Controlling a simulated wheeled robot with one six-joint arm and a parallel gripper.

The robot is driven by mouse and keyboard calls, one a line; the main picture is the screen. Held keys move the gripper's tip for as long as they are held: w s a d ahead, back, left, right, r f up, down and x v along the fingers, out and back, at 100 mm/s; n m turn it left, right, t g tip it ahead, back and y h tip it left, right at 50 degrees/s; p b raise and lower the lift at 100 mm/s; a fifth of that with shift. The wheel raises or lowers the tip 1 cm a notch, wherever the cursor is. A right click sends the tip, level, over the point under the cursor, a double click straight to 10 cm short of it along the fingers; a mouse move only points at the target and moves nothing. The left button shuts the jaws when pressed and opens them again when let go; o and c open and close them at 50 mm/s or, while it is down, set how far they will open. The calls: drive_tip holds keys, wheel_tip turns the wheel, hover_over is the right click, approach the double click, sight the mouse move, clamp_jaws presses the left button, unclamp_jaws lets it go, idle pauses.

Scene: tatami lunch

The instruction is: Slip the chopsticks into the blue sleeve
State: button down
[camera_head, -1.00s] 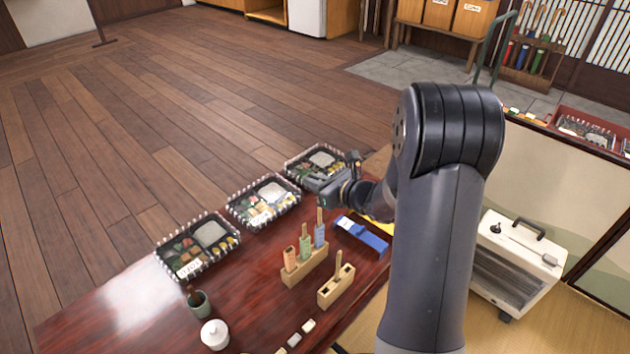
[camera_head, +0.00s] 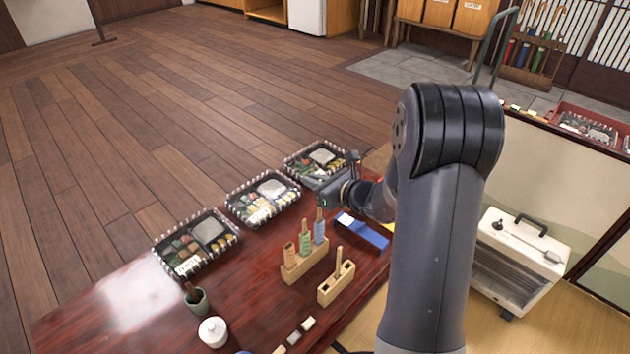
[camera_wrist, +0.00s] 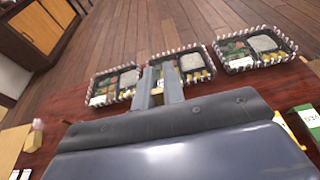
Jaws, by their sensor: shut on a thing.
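A wooden stand (camera_head: 305,266) on the dark red table holds an orange sleeve (camera_head: 289,256), a green sleeve (camera_head: 305,243) and the blue sleeve (camera_head: 319,231), all upright. My gripper (camera_head: 318,187) is just above the blue sleeve, shut on the chopsticks (camera_head: 319,212). They point down, and their lower part appears to be inside the blue sleeve's mouth; how deep is hidden. A stick top also shows above the green sleeve. In the wrist view, the grey fingers of my gripper (camera_wrist: 160,88) show, but the chopsticks and sleeve are hidden.
A wooden block (camera_head: 336,285) with an upright stick stands in front of the stand. A blue box (camera_head: 362,232) lies to the right. Several bento trays (camera_head: 197,243) line the far edge. A green cup (camera_head: 197,300) and a white lidded pot (camera_head: 213,332) are at left.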

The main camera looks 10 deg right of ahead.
drive_tip(key=shift+f, duration=0.3)
idle(0.4)
drive_tip(key=shift+f+b, duration=0.75)
drive_tip(key=shift+b, duration=0.25)
drive_tip(key=c, duration=0.9)
unclamp_jaws()
drive_tip(key=shift+c, duration=0.2)
drive_tip(key=p+v, duration=0.3)
drive_tip(key=v, duration=0.7)
drive_tip(key=shift+s+d, duration=0.2)
drive_tip(key=shift+s, duration=0.1)
